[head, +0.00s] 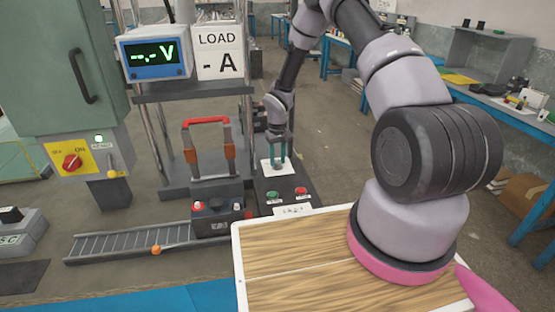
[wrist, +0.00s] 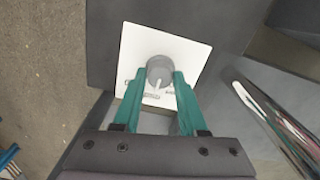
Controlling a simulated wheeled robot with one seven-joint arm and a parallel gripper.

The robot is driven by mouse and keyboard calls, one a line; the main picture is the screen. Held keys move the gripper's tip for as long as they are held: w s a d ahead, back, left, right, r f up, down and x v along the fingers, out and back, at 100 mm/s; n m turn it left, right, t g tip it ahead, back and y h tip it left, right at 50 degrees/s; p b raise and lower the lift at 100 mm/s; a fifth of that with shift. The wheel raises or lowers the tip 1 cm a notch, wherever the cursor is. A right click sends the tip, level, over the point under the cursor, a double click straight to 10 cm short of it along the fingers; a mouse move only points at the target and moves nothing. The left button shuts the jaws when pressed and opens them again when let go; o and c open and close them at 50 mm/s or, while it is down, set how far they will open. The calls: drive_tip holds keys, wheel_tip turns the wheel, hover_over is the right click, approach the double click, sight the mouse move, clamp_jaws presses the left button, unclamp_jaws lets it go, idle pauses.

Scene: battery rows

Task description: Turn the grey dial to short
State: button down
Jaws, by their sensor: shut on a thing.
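The grey dial (wrist: 160,71) sits in the middle of a square white plate (wrist: 130,44) in the wrist view. A pale pointer line shows on its near side, facing roughly toward the gripper. Small dark labels lie on the plate around its near half, too small to read. My gripper (wrist: 163,76) has its two green fingers around the dial, one on each side, shut on it. In the head view my gripper (head: 277,160) reaches down over the white plate (head: 266,166), and the fingers hide the dial.
A green button (head: 273,195) and a red button (head: 301,191) are in front of the plate. A blue voltmeter (head: 154,52) and a load display (head: 219,52) stand behind.

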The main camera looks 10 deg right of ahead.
sight(278, 161)
drive_tip(key=n, duration=0.4)
drive_tip(key=shift+n, duration=0.3)
drive_tip(key=n, duration=0.4)
drive_tip(key=shift+n, duration=0.4)
drive_tip(key=shift+c, duration=2.2)
unclamp_jaws()
drive_tip(key=shift+r, duration=0.1)
wheel_tip(278, 161, up, 11)
drive_tip(key=shift+f, duration=0.2)
drive_tip(key=shift+r, duration=0.1)
